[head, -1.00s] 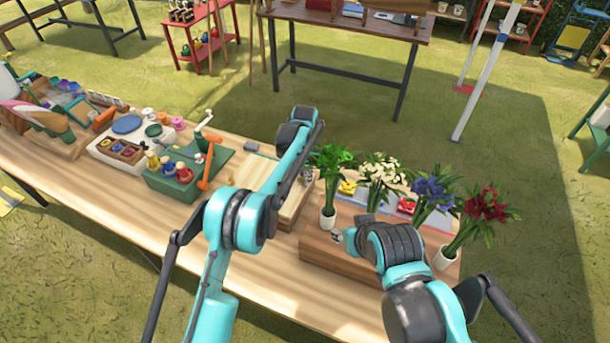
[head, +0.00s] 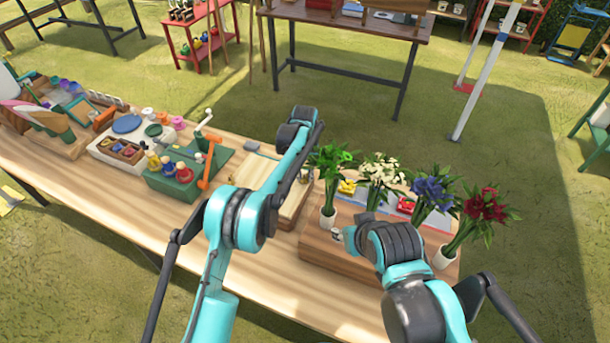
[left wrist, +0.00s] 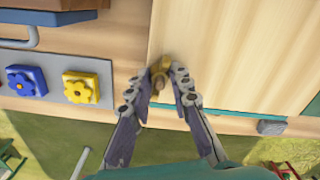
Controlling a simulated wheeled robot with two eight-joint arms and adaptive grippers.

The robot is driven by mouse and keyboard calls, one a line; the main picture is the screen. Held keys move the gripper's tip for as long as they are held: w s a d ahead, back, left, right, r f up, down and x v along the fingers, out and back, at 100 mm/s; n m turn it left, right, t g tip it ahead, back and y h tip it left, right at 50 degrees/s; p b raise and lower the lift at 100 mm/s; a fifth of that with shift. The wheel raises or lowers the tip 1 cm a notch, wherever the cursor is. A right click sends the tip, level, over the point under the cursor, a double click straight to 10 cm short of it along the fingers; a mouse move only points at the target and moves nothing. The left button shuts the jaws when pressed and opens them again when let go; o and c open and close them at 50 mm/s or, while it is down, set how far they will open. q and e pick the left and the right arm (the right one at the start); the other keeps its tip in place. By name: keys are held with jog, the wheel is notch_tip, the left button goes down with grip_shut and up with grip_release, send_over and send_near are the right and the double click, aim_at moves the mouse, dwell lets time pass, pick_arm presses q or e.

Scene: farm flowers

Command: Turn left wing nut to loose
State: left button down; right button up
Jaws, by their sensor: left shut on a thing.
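The brass-yellow wing nut (left wrist: 160,76) sits at the edge of a pale wooden board (left wrist: 235,50) in the left wrist view. My left gripper (left wrist: 163,90) is shut on it, one finger on each side. In the head view the left gripper (head: 306,174) points down at the right edge of the pale board (head: 258,172); the wing nut is hidden there. My right gripper (head: 338,235) is low beside the wooden block, mostly hidden by its own wrist, so I cannot tell its jaw state.
A green stand (head: 215,160) with bottles is left of the board. The table front (head: 270,285) is clear.

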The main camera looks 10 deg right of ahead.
pick_arm(q)
jog(key=n, duration=0.5)
jog(key=shift+n, duration=0.3)
jog(key=n, duration=1)
jog(key=shift+n, duration=2.6)
jog(key=c, duration=1.3)
grip_release()
jog(key=shift+c, duration=0.2)
